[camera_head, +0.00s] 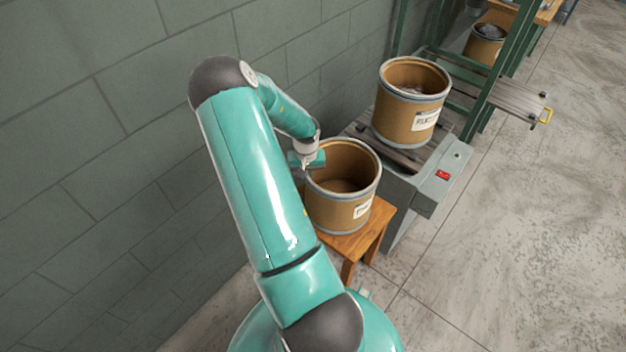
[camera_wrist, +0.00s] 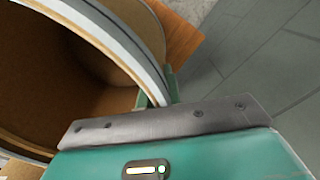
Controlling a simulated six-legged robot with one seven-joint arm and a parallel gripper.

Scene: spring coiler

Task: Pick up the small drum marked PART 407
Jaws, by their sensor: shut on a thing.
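A brown fibre drum (camera_head: 338,207) with a grey metal rim and a white label stands upright on a small wooden stool. The label is too small to read. The drum is open at the top and looks empty. My gripper (camera_head: 313,164) is at the left side of its rim. In the wrist view, the green fingers of my gripper (camera_wrist: 158,95) are on either side of the drum's rim (camera_wrist: 128,45), shut on the wall. The fingertips are partly hidden by the rim. I see no clear gap under the drum.
A second labelled drum (camera_head: 405,112) stands on a grey scale-like machine (camera_head: 425,178) behind to the right. The wooden stool (camera_head: 352,243) stands close to the block wall (camera_head: 90,150). A green rack (camera_head: 490,80) is farther back. The floor (camera_head: 530,230) at right is clear.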

